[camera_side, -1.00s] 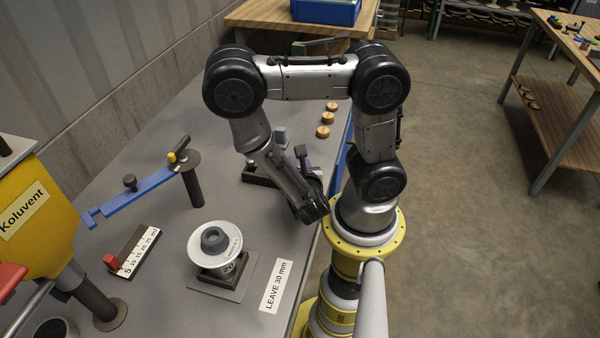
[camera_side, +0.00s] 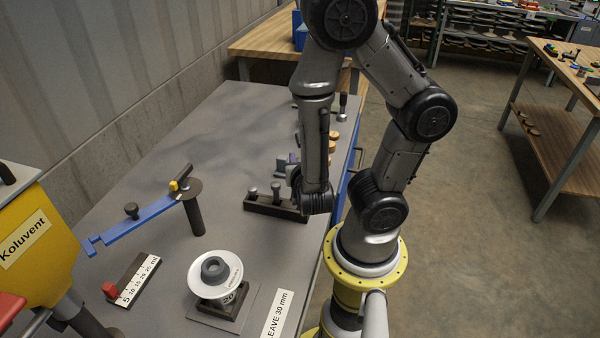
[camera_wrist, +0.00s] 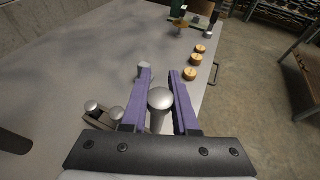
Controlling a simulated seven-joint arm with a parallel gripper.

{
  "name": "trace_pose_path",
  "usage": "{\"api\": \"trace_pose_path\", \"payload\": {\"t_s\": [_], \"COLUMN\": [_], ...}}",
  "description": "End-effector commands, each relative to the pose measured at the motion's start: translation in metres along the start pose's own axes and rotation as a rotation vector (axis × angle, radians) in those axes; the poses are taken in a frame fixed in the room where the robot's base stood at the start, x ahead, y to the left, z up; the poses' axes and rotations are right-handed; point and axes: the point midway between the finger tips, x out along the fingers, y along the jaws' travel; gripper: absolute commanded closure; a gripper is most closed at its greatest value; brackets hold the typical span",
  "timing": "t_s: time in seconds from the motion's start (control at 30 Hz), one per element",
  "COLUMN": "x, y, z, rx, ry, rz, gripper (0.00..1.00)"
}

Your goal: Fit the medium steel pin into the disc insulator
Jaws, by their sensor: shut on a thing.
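The disc insulator (camera_side: 232,277), a white disc with a grey, hollow-topped hub, stands upright on a dark block near the front of the bench. My gripper (camera_side: 292,166) is by the pin rack, far behind the insulator and to its right, partly hidden by my wrist. In the wrist view, the purple fingers of my gripper (camera_wrist: 161,82) are shut on a round-headed steel pin (camera_wrist: 160,99). Whether its lower end is clear of the rack is hidden. Two other pins (camera_side: 276,188) stand in the dark rack (camera_side: 274,207); their heads show left of my gripper in the wrist view (camera_wrist: 92,106).
A blue lever arm on a dark post (camera_side: 194,214) stands left of the rack. A ruler block (camera_side: 138,282) lies left of the insulator. Several wooden discs (camera_wrist: 199,49) line the bench's right edge. A yellow machine (camera_side: 25,235) stands front left. The back left bench is clear.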

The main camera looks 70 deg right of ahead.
Motion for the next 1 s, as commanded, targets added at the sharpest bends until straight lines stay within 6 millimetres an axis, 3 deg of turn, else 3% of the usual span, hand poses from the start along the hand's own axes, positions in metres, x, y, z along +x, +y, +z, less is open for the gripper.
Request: {"api": "trace_pose_path", "payload": {"t_s": [0.3, 0.73, 1.0], "x": [-0.014, -0.029, -0.048], "y": [0.001, 0.001, 0.001], "z": [0.04, 0.081, 0.133], "rx": [0.013, 0.006, 0.011], "ry": [-0.002, -0.001, 0.0], "rz": [0.003, 0.002, 0.003], "gripper": [1.0, 1.0, 1.0]}}
